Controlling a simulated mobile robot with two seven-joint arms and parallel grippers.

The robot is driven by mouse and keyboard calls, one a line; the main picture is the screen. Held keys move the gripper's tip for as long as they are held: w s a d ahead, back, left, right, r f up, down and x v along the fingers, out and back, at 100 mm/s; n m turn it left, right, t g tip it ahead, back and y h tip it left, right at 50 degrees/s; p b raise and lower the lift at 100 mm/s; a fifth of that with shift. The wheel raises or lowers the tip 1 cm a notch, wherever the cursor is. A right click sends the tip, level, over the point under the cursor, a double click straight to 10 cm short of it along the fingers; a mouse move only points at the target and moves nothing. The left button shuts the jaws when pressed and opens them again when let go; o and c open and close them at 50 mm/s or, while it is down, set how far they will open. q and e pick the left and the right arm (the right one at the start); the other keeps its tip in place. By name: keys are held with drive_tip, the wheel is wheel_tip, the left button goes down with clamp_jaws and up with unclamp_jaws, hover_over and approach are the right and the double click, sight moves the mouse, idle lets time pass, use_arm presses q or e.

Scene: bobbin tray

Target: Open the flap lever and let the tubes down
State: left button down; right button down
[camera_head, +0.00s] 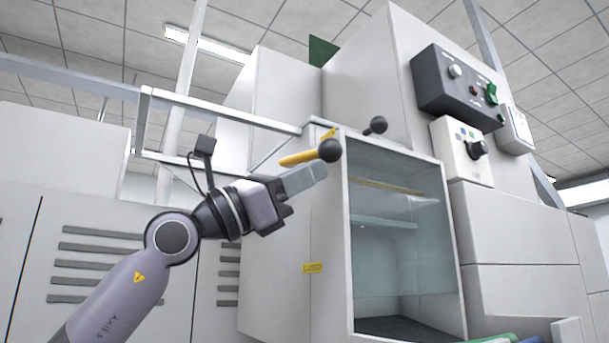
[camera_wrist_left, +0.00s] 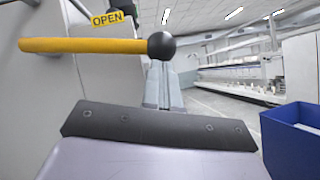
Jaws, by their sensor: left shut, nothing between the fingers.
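The flap lever is a yellow bar (camera_head: 298,158) ending in a black ball knob (camera_head: 330,151), on the left side of the white cabinet. In the left wrist view the yellow bar (camera_wrist_left: 80,46) lies nearly level, with its ball (camera_wrist_left: 161,46) at the right end, just below a yellow OPEN label (camera_wrist_left: 107,18). My left gripper (camera_head: 318,170) is shut and empty, its fingertips close to the ball. In the wrist view the fingers (camera_wrist_left: 158,70) appear just below the ball; I cannot tell whether they touch. My right gripper is not in view.
The cabinet (camera_head: 455,250) has a clear front panel (camera_head: 400,240) and a dark floor. A second black knob (camera_head: 376,125) stands at its top. Green and blue tube-like shapes (camera_head: 500,339) show at the bottom edge. A blue bin (camera_wrist_left: 292,140) stands at right in the wrist view.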

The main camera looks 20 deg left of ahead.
use_arm(q)
drive_tip(key=shift+s+a+r, duration=0.1)
drive_tip(key=shift+s+r, duration=0.15)
drive_tip(key=shift+r, duration=0.15)
drive_tip(key=shift+f, duration=0.1)
drive_tip(key=s+a+f+b, duration=0.5)
drive_tip(key=a+f+b, duration=0.1)
drive_tip(key=f, duration=0.3)
drive_tip(key=shift+a+f+b, duration=0.35)
drive_tip(key=shift+a, duration=0.45)
drive_tip(key=shift+s, duration=0.1)
